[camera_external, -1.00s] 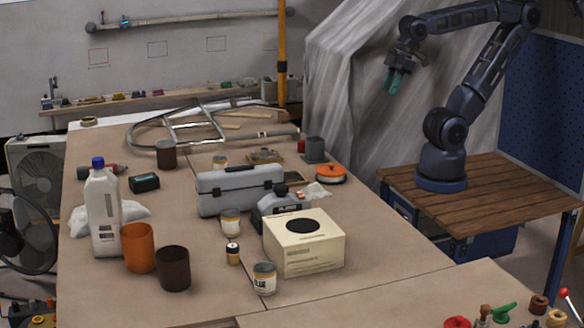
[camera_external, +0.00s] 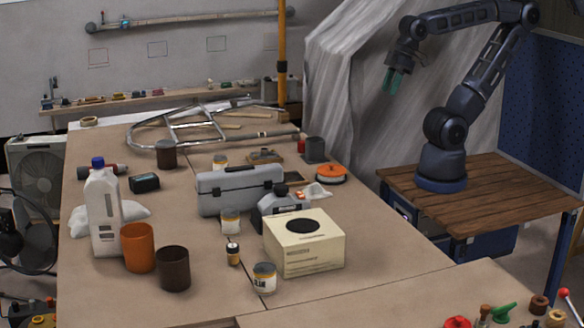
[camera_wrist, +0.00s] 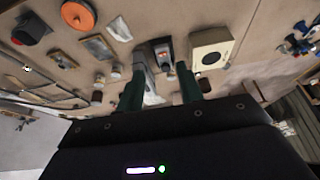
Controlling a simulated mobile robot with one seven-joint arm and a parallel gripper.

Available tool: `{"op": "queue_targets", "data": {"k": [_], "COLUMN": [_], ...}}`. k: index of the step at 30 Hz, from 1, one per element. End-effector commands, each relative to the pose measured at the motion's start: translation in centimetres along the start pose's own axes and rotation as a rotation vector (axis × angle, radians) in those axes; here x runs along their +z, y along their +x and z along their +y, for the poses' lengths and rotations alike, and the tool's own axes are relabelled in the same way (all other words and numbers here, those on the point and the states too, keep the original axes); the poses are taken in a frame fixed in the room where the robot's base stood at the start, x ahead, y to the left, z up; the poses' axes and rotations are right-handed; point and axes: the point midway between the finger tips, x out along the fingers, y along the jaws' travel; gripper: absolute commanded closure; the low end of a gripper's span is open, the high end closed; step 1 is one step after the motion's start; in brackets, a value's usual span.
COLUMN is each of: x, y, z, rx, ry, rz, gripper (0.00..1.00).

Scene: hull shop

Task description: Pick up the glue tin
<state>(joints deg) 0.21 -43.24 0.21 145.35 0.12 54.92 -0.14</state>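The glue tin (camera_external: 264,277) is a small pale tin with a yellowish band and dark lettering. It stands upright near the front of the bench, just left of the cream box (camera_external: 304,245). Two similar tins stand farther back: one (camera_external: 230,221) before the grey toolbox and one (camera_external: 220,163) behind it. My gripper (camera_external: 394,82) is raised at the upper right, well away from the tin. In the wrist view its two green fingers (camera_wrist: 160,92) are apart, with nothing held. I cannot pick out the glue tin surely in that view.
A small dark jar (camera_external: 233,254), a brown cup (camera_external: 173,268) and an orange cup (camera_external: 138,247) stand left of the tin. Bare bench (camera_external: 370,285) lies to the right.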

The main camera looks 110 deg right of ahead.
Motion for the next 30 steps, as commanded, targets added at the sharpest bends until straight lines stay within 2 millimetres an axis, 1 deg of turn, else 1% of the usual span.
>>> {"op": "queue_targets", "data": {"k": [2, 5, 6, 9, 17, 20, 23, 26, 30], "x": [0.0, 0.0, 0.0, 0.0, 0.0, -0.5, -1.8, -3.7, -6.5], "y": [0.0, 0.0, 0.0, 0.0, 0.0, 0.4, 1.4, 3.0, 5.7], "z": [0.0, 0.0, 0.0, 0.0, 0.0, 0.1, 0.5, 1.2, 2.4], "rx": [0.0, 0.0, 0.0, 0.0, 0.0, -0.004, -0.015, -0.026, -0.033], "ry": [0.0, 0.0, 0.0, 0.0, 0.0, -0.007, -0.025, -0.051, -0.095], "rz": [0.0, 0.0, 0.0, 0.0, 0.0, 0.003, 0.011, 0.027, 0.054], "gripper": [0.64, 0.46, 0.38, 0.19, 0.19, 0.19, 0.19, 0.19, 0.19]}}
